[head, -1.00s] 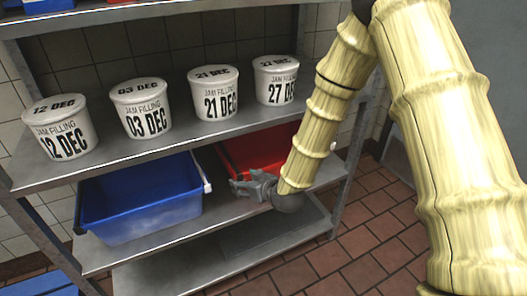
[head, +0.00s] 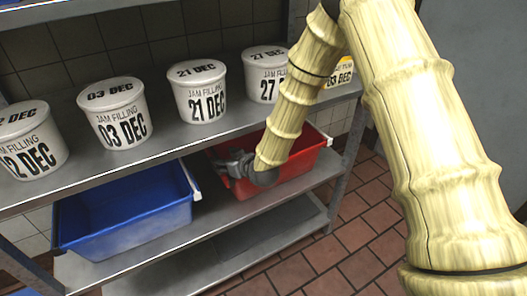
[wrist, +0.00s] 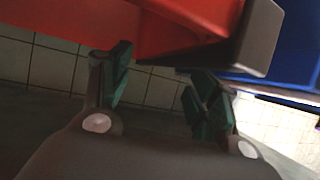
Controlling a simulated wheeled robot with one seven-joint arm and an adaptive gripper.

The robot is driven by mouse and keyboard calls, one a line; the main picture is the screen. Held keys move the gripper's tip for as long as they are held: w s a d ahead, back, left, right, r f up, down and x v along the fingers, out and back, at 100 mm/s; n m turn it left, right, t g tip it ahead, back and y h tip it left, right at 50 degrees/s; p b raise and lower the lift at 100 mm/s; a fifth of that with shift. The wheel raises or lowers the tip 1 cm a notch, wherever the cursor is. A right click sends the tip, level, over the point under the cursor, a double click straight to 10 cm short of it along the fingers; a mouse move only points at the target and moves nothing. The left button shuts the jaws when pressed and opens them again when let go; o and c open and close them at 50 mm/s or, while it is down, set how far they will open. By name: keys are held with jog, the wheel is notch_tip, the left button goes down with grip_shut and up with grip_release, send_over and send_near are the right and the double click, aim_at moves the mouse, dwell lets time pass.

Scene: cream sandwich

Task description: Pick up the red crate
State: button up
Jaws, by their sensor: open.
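The red crate (head: 302,150) sits on the middle shelf, at the right of the blue crate, partly hidden behind my arm in the head view. In the wrist view the red crate (wrist: 180,20) fills the upper part, with a grey block-like part at its right end. My gripper (head: 233,164) is at the left front of the red crate in the head view. In the wrist view my gripper (wrist: 157,85) has its two green-padded fingers spread apart, just below the red crate, with nothing between them. I cannot tell whether a finger touches the crate.
A blue crate (head: 130,215) stands to the left on the same shelf (head: 225,212); it also shows in the wrist view (wrist: 288,45). Several white jam tubs (head: 113,112) line the shelf above. A shelf post (head: 345,150) stands at the right. The tiled floor (head: 350,235) is clear.

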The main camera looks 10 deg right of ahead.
aim_at(218, 158)
jog(key=shift+s+f+x, duration=0.1)
jog(key=shift+x, duration=1.25)
jog(key=shift+s+f+x, duration=0.1)
jog(key=shift+f+x, duration=0.05)
jog(key=shift+x, duration=1.15)
jog(key=shift+a, duration=0.15)
